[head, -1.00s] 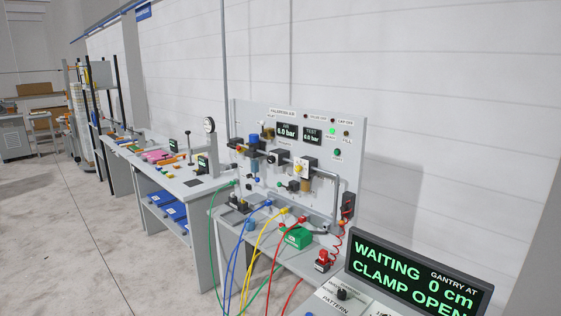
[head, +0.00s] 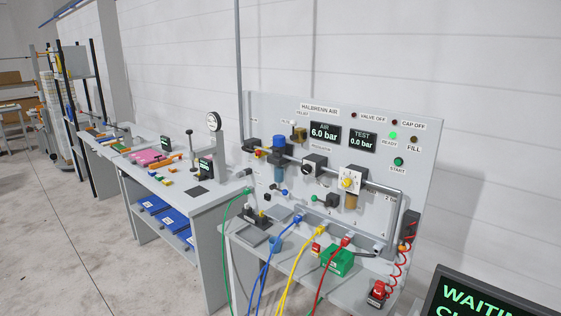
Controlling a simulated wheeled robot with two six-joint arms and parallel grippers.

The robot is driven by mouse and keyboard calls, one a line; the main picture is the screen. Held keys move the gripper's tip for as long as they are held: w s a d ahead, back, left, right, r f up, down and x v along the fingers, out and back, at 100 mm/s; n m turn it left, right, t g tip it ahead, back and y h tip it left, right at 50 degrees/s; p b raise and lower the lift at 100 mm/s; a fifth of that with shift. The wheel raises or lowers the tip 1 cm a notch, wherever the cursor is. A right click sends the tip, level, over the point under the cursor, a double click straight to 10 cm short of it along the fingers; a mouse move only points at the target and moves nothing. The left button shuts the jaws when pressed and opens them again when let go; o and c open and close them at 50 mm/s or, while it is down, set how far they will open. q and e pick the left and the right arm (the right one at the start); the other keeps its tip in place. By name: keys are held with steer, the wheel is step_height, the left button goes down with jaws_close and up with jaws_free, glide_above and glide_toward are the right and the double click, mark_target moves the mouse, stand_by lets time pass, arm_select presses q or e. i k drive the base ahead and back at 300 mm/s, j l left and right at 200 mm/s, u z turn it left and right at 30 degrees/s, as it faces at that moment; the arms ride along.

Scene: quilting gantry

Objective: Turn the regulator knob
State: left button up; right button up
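The air panel (head: 425,150) stands upright at the back of a grey bench. A pipe (head: 385,188) crosses it, carrying several fittings. These include a blue-topped unit (head: 279,142), a black block with a round dark knob (head: 308,169), and a white dial with a yellow knob (head: 348,183). A small label above the black block is too blurred to read surely, so I cannot tell for certain which is the regulator knob. The air display (head: 325,135) reads 6.0 bar and the test display (head: 362,141) reads 0.0 bar. Neither gripper is in view.
A green box (head: 338,262) and a red connector (head: 377,290) sit on the bench. A dark display screen (head: 490,295) stands at the lower right. Open floor (head: 60,240) lies at left.

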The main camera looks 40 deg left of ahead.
mark_target(306, 169)
steer(key=i+j, duration=0.1)
steer(key=j, duration=0.95)
steer(key=i+j, duration=0.15)
steer(key=j, duration=0.85)
steer(key=i, duration=0.15)
